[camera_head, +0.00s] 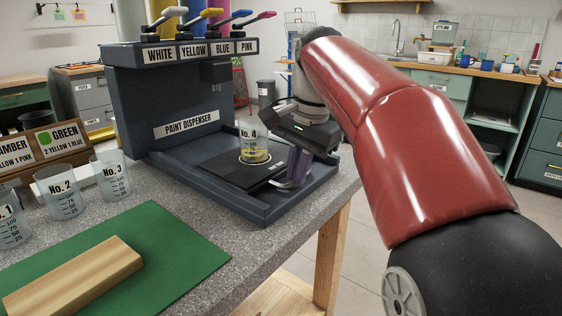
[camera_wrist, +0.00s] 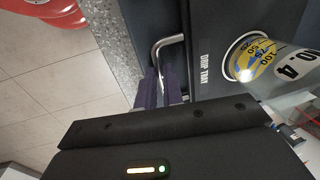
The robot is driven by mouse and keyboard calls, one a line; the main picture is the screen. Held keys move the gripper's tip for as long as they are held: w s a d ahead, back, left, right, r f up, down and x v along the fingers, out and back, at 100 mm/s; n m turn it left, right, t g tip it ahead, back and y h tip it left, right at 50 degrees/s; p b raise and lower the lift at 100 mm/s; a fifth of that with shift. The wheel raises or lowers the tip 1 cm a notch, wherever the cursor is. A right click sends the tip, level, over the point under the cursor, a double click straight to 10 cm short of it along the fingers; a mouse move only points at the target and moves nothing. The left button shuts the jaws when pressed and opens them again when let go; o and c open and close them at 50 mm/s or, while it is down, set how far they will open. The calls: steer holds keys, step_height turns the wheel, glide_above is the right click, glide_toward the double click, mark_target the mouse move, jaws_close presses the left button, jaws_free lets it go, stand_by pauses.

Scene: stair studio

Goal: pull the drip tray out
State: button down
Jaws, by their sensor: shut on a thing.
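The dark drip tray (camera_head: 225,168) lies in the base of the paint dispenser (camera_head: 165,100). Its label and front edge show in the wrist view (camera_wrist: 204,78). A bent silver handle (camera_wrist: 166,41) sticks out from the tray's front. My gripper (camera_head: 296,168) is at this handle, and its purple fingers (camera_wrist: 160,88) are shut on it. My gripper hides part of the handle in both views.
Cups No. 2 (camera_head: 60,190) and No. 3 (camera_head: 111,175) and another cup at the left edge stand left of the dispenser. A wooden block (camera_head: 75,275) lies on a green mat (camera_head: 175,245). The grey table's (camera_head: 265,245) right edge is near, with open floor beyond.

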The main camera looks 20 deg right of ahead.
steer(key=shift+s+d, duration=0.7)
steer(key=shift+s, duration=0.25)
steer(key=shift+s+d, duration=0.65)
steer(key=shift+s, duration=0.25)
steer(key=c, duration=1.5)
jaws_free()
steer(key=shift+r, duration=0.15)
steer(key=r, duration=0.2)
steer(key=r+p, duration=0.1)
steer(key=r, duration=0.2)
steer(key=s+d+r+p, duration=0.1)
steer(key=r, duration=0.1)
steer(key=shift+r, duration=0.25)
steer(key=shift+s+a, duration=0.1)
